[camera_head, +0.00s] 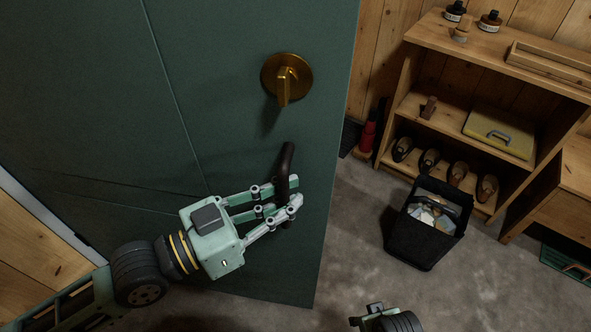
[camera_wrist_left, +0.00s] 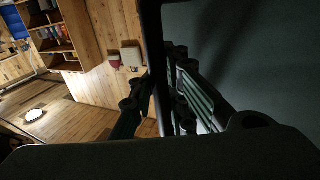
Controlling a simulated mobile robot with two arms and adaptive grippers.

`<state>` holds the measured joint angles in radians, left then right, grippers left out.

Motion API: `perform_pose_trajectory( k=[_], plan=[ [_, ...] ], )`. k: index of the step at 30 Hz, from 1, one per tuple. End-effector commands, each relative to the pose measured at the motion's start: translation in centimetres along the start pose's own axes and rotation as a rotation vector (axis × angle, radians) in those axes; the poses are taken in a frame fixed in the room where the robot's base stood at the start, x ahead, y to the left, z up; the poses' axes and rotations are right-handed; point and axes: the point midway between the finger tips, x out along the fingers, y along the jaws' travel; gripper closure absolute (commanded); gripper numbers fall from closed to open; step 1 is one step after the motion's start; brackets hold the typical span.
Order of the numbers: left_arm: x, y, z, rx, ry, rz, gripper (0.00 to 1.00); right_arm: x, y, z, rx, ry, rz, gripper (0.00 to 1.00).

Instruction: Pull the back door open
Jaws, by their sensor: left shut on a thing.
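The back door (camera_head: 110,110) is a dark green panel filling the left of the head view. A brass turn knob (camera_head: 285,80) on a round plate sits high near its right edge. Below it is a dark, upright bar handle (camera_head: 286,165). My left gripper (camera_head: 284,203) is shut around the lower part of this handle, hiding some of it. The door's right edge stands clear of the wall, so it is at least partly open. In the left wrist view the handle (camera_wrist_left: 156,60) runs between the dark fingers. My right gripper (camera_head: 375,310) shows only in part at the bottom edge.
A wooden shelf (camera_head: 480,60) with bottles, shoes and a yellow case (camera_head: 499,131) stands right of the door. A black bin (camera_head: 425,232) with crumpled contents stands on the grey floor before it. A red cylinder (camera_head: 367,135) stands near the wall. Floor between door and bin is clear.

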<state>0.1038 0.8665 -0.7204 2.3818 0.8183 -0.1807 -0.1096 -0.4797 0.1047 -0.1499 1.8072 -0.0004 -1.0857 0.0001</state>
Motion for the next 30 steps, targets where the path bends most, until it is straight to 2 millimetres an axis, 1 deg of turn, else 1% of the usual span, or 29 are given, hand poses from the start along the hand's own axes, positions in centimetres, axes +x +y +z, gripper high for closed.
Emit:
perform_pose_trajectory(
  k=[1,6,12,19,30],
  plan=[
    [-0.9,0.5,-0.1,0.005,-0.002,0.012,1.00,-0.1,0.0,0.0,0.000,0.000,0.000,0.60],
    [-3.2,2.5,-0.1,0.007,-0.001,0.055,1.00,0.0,0.0,0.1,0.000,0.000,0.000,0.60],
    [-5.1,4.1,-0.2,0.006,0.002,0.088,1.00,0.5,0.0,0.7,0.000,-0.014,0.000,0.60],
    [-6.0,4.9,-0.2,0.007,0.006,0.105,1.00,0.5,0.0,0.4,0.000,-0.006,0.000,0.60],
    [-6.2,5.0,-0.3,0.006,0.009,0.108,1.00,0.4,0.1,-0.3,0.000,0.005,0.002,0.60]
  ],
)
